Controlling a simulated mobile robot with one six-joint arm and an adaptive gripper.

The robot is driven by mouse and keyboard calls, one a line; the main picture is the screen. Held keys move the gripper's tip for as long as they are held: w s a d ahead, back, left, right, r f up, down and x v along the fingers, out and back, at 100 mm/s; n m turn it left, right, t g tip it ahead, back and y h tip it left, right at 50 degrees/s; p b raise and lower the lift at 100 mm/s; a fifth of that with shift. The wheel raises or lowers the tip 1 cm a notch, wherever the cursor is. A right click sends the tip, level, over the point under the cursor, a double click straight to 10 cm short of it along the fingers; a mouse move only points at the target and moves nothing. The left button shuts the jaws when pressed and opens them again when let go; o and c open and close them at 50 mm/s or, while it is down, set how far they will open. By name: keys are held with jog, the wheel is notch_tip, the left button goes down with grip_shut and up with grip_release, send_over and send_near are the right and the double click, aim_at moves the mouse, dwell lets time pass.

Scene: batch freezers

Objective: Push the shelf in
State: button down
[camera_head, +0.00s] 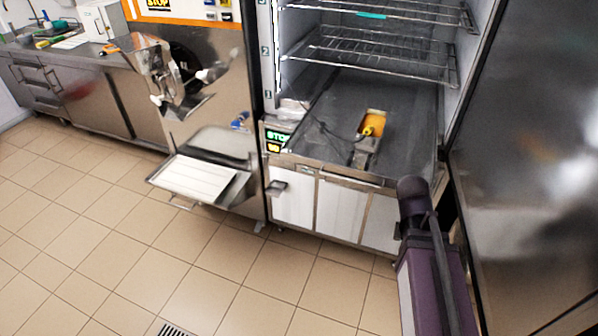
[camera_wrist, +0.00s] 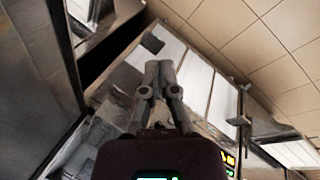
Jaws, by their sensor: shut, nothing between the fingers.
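In the head view, two wire shelves show inside the open freezer cabinet (camera_head: 264,60). The upper shelf (camera_head: 400,14) is cut by the top edge and has a small teal item on it. I cannot tell how far either stands out. My gripper (camera_wrist: 158,68) is shut and empty in the wrist view, its fingertips together in front of the white lower panels (camera_wrist: 196,82). No wire shelf can be made out in that view. In the head view my arm stands at the lower right, and the gripper cannot be made out.
A yellow-and-grey object (camera_head: 370,130) with a cable lies on the dark cabinet floor (camera_head: 320,110). A big steel door or panel (camera_head: 525,160) stands close on the right. A steel machine with a white tray (camera_head: 195,182) is on the left. The tiled floor (camera_head: 110,240) is clear.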

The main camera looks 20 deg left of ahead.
jog(key=w+a+f+n+t+h+b, duration=0.25)
jog(key=w+a+n+t+b, duration=0.2)
jog(key=a+n, duration=0.4)
jog(key=n+t+y+b, duration=0.6)
jog(key=n+t+b, duration=0.6)
jog(key=n, duration=0.9)
send_near(299, 160)
jog(key=s+b, duration=0.1)
jog(key=s, duration=0.5)
jog(key=shift+s+a+r+m+g+h, duration=0.15)
jog(key=shift+r+m+g+h, duration=0.1)
jog(key=shift+r+g, duration=0.2)
jog(key=w, duration=1.4)
jog(key=shift+d, duration=0.3)
jog(key=shift+w+a, duration=0.1)
jog(key=shift+w, duration=0.05)
